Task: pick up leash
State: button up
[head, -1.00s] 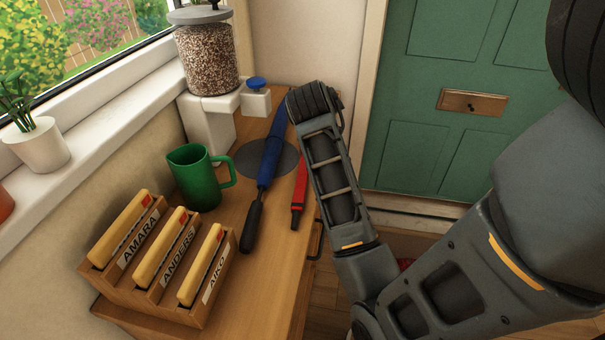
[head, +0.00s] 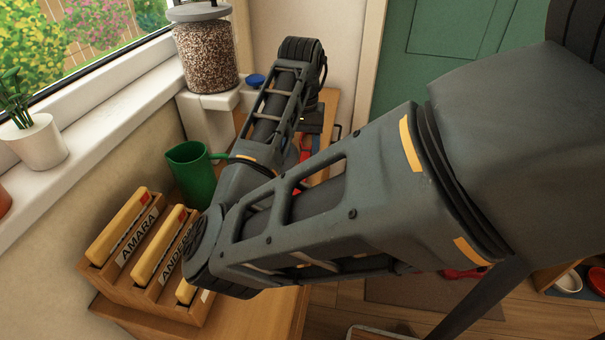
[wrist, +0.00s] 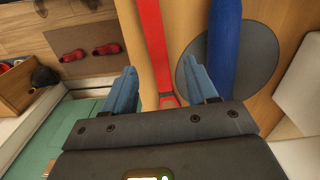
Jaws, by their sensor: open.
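The leash appears to be the long, flat red strap (wrist: 153,40) on the wooden cabinet top. In the wrist view it runs down the picture between the two blue fingertips of my gripper (wrist: 163,85). My gripper is open, with the strap between its fingers in the picture; I cannot tell how far above it the fingertips are. In the head view only bits of the red strap (head: 304,152) show behind my arm, and the fingertips are hidden.
A long blue object (wrist: 225,45) lies close on the right, over a grey disc (wrist: 262,55). The green door (head: 440,45) is beyond.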

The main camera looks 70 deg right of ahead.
aim_at(303, 164)
jog(key=f, duration=0.5)
jog(key=shift+s+d+f, duration=0.1)
jog(key=shift+d+f, duration=0.1)
jog(key=shift+f, duration=0.1)
jog(key=shift+c, duration=0.4)
grip_shut()
